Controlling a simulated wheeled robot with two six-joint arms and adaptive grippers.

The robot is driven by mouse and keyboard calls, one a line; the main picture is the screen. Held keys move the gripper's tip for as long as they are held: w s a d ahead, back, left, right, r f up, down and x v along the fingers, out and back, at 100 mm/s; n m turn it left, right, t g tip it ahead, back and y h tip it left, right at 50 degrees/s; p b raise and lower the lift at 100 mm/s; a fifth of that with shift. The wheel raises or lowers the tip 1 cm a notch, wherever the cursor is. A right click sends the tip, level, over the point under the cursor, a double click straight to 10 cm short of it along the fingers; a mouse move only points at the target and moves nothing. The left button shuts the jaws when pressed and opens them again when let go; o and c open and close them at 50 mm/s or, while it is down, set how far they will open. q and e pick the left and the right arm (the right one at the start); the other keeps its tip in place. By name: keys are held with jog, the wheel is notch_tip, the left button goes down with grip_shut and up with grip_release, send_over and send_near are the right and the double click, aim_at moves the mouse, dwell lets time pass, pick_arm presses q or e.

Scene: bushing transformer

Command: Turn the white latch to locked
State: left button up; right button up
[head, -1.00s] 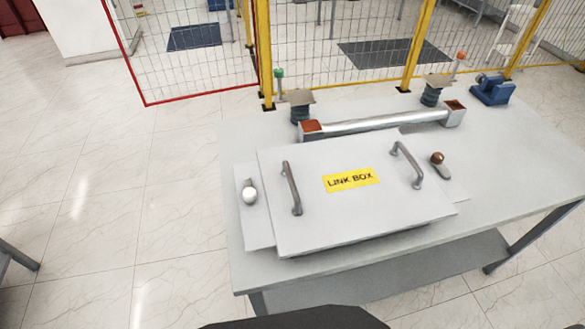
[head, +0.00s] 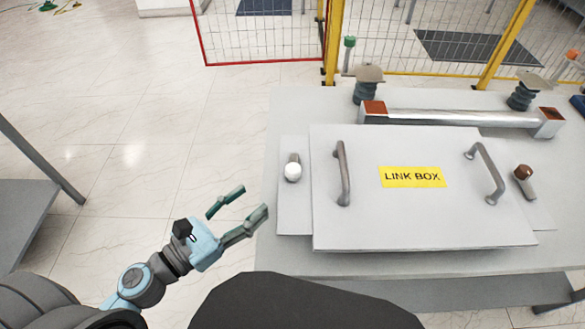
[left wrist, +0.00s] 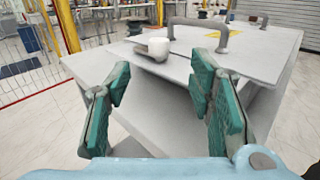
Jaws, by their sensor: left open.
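The white latch (head: 293,171) is a short grey lever with a round white knob on the plate at the left side of the link box (head: 410,222). In the left wrist view the white knob (left wrist: 158,47) shows ahead, beyond the fingers. My left gripper (head: 240,207) is open and empty, below and to the left of the latch and apart from it. Its green finger pads (left wrist: 160,105) stand wide apart in the left wrist view. My right gripper does not show.
The grey table (head: 290,110) carries the box. The lid has two grey handles (head: 343,175) and a yellow label (head: 412,177). A brown-knobbed latch (head: 523,173) sits on the right. A metal bar (head: 460,118) lies behind.

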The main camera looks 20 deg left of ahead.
aim_at(293, 168)
pick_arm(q)
jog(key=p+x, duration=0.5)
jog(key=x, duration=0.8)
jog(key=shift+w+r, duration=0.15)
jog(key=shift+w, duration=0.05)
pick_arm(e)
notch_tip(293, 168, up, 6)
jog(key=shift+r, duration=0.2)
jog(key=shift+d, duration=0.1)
pick_arm(q)
grip_shut()
